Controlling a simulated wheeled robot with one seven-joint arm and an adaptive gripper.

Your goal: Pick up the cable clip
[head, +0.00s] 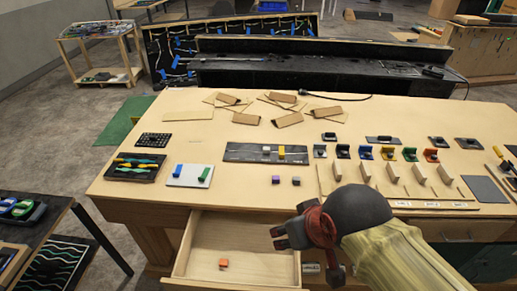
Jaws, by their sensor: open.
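My gripper (276,238) is dark, with its fingers pointing left over the right side of the open drawer (192,254). It is open, with nothing seen between its fingers. A small orange-red piece with a grey part (223,264) lies on the drawer floor, apart from the gripper, left of and below it in the picture. I cannot tell for sure which piece is the cable clip. Two small blocks, one purple (276,179) and one grey (296,181), lie near the table's front edge. A row of small coloured holders, including an orange one (431,156), stands farther right.
The wooden table (238,205) spans the middle. It carries a dark panel with sliders (240,152), a white plate (190,182), a tray of coloured strips (136,167) and several cardboard pieces (289,120). A dark side table (40,208) stands at the left. The drawer is mostly empty.

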